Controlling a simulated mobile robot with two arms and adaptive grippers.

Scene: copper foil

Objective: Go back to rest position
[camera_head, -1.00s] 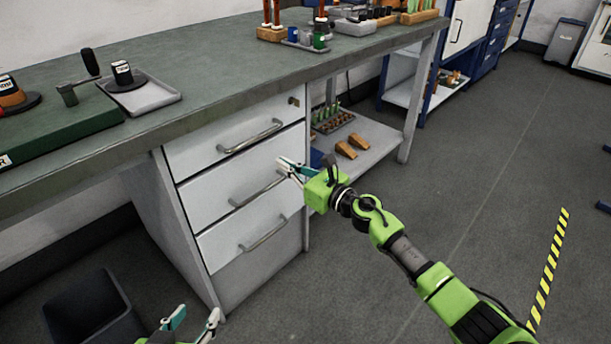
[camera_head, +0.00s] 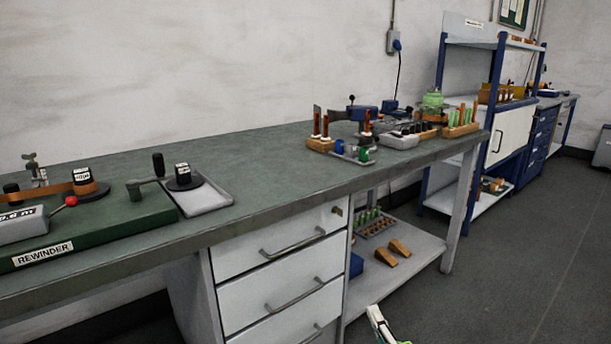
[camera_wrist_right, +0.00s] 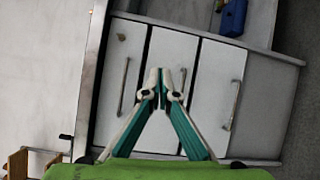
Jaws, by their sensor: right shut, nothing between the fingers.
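My right gripper (camera_head: 378,322) shows at the bottom edge of the head view, to the right of the drawers, with only its fingertip end in frame. In the right wrist view its fingers (camera_wrist_right: 160,82) meet at the tips, shut and empty. Behind them in that view are the white drawer fronts (camera_wrist_right: 215,85) with metal handles. I cannot tell the exact gap, but no contact with the drawers shows. My left gripper is out of the head view.
The green-topped workbench (camera_head: 290,188) carries the rewinder (camera_head: 110,225), a grey tray (camera_head: 212,196) and small tools. The drawer unit (camera_head: 285,285) is closed. A low shelf (camera_head: 425,257) holds wooden blocks (camera_head: 400,248). The floor at right (camera_head: 530,270) is clear.

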